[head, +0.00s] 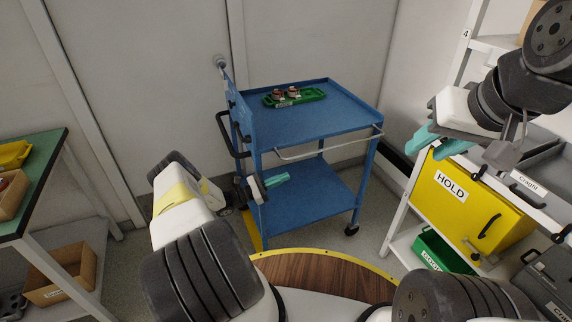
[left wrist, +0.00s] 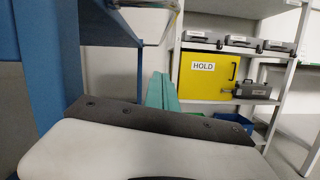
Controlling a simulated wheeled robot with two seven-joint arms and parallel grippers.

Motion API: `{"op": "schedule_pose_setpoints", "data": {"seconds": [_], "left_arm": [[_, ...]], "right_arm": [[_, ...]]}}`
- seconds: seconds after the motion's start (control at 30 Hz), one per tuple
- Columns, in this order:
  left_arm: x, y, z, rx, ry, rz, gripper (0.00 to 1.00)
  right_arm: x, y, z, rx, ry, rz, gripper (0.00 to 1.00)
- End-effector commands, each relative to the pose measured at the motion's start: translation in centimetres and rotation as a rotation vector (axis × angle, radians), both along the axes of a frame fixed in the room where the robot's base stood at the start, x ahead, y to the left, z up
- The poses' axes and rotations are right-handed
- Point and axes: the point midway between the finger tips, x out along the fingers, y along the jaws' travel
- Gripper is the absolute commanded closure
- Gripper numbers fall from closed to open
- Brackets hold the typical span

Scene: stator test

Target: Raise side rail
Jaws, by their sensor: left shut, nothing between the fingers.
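The blue cart (head: 310,205) stands against the back wall, with a top tray and a lower shelf. A thin pale side rail (head: 330,145) runs along the tray's near side, slightly outside and below its rim. My left gripper (head: 277,180) has its teal fingers shut and empty, below the tray and above the lower shelf, apart from the rail. The same fingers show in the left wrist view (left wrist: 162,95), with the tray's underside above them at upper left. My right gripper (head: 437,142) has its teal fingers apart, in front of the shelf unit at right.
A green holder (head: 294,97) with small parts lies on the tray. A black push handle (head: 230,135) is on the cart's left end. A yellow HOLD cabinet (head: 460,205) stands in the right shelf unit. A green-topped bench (head: 40,170) is at left.

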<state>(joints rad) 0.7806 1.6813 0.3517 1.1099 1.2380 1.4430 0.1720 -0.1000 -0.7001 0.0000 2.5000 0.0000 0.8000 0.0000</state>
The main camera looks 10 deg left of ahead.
Motion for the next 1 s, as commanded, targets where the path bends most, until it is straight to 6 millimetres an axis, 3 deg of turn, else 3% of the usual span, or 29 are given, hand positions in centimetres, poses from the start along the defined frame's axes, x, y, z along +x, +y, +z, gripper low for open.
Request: {"op": "schedule_pose_setpoints", "data": {"seconds": [0.63,0.8,1.0], "left_arm": [[7.4,-11.8,3.4,0.000,-0.001,-0.003,1.00],[7.1,-11.8,5.9,0.000,0.000,-0.001,1.00],[6.9,-11.9,7.2,0.000,0.001,0.001,1.00]], "right_arm": [[0.0,0.0,0.0,0.000,0.000,0.000,0.64],[0.0,0.0,0.0,0.000,0.000,0.000,0.64],[0.0,0.0,0.0,0.000,0.000,0.000,0.64]]}}
